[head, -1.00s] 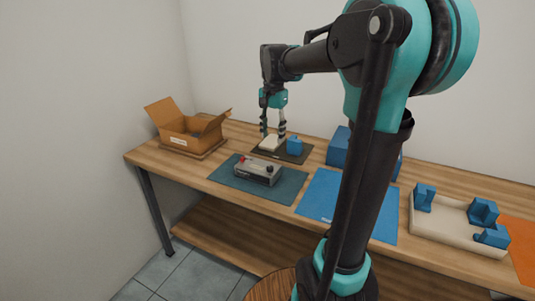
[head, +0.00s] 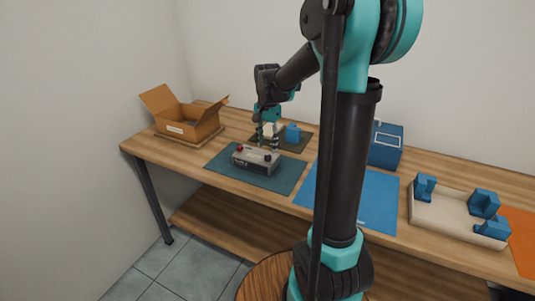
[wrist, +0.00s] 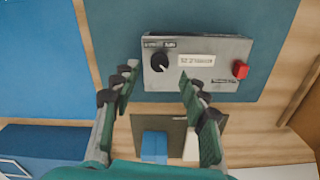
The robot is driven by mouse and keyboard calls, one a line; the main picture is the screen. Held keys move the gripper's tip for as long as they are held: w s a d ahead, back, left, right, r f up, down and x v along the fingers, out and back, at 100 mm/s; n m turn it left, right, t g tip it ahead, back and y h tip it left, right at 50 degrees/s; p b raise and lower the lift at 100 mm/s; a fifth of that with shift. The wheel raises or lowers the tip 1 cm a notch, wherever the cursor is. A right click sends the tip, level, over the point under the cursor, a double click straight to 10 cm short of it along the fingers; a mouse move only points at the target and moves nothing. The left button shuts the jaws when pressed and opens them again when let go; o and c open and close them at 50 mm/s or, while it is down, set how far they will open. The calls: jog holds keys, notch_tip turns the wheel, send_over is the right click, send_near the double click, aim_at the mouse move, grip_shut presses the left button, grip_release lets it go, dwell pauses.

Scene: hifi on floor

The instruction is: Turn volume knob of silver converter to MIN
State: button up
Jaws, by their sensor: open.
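The silver converter (head: 257,166) sits on the dark teal mat (head: 222,167). In the wrist view the converter (wrist: 214,83) shows a round black knob (wrist: 160,62) with a light pointer line, a white label (wrist: 197,60) and a red button (wrist: 240,69). Small lettering is too fine to read. My gripper (head: 268,142) is over the rear of the converter at its knob end, fingers pointing down. In the wrist view my gripper (wrist: 158,84) is open and empty. Its fingertips lie left and right of the knob's line, not closed on it.
An open cardboard box (head: 190,128) stands at the left. Behind the converter is a dark mat with a small blue block (head: 292,133). A blue mat (head: 375,205) and a blue bin (head: 386,148) lie right. A beige tray (head: 455,225) holds blue parts.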

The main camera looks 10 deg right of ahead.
aim_at(268, 156)
jog(key=shift+f, duration=2.25)
grip_shut()
